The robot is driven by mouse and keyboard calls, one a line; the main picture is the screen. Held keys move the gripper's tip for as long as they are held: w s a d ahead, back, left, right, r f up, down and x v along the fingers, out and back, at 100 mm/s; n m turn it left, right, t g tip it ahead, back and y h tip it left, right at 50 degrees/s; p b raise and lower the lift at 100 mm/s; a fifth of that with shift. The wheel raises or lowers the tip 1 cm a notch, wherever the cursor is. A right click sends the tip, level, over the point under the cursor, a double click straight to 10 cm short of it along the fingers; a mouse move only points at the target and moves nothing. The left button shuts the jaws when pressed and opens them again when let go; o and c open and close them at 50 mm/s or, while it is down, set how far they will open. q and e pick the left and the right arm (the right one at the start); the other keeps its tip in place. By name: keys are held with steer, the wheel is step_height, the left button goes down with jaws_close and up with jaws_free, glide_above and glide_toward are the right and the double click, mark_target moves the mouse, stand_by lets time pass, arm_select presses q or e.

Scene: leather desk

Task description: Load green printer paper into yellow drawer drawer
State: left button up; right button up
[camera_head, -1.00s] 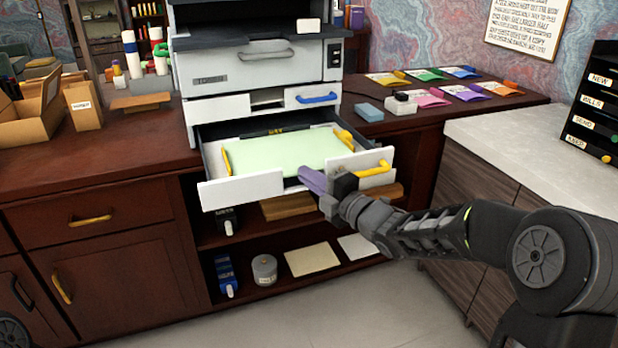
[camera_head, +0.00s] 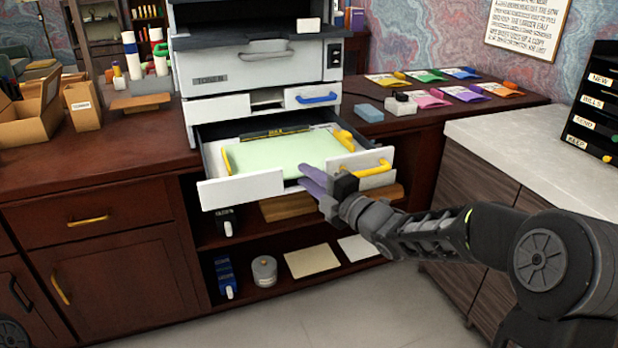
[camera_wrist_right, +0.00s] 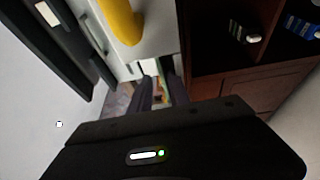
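The light green printer paper (camera_head: 275,157) lies in the pulled-out lower drawer (camera_head: 243,189) of the printer. This drawer has a white front with a notch in the middle and a yellow handle (camera_head: 372,170) at the right. Yellow guides (camera_head: 343,138) stand beside the paper. My right gripper (camera_head: 311,181) is at the notch, by the paper's front edge; its purple fingers are apart. In the right wrist view the fingers (camera_wrist_right: 162,92) show a gap with no paper seen between them. Whether a finger touches the paper is unclear. My left gripper is out of view.
A closed drawer with a blue handle (camera_head: 316,98) sits above the open one. Shelves below hold a blue box (camera_head: 225,275), a grey canister (camera_head: 264,270) and flat sheets (camera_head: 312,261). A light-topped cabinet (camera_head: 520,135) stands at the right. The floor in front is clear.

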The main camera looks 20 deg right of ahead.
steer(key=shift+f, duration=0.35)
steer(key=shift+s+d, duration=0.15)
steer(key=shift+s, duration=0.2)
steer(key=v, duration=0.7)
steer(key=shift+r+p, duration=0.3)
steer(key=shift+r, duration=0.1)
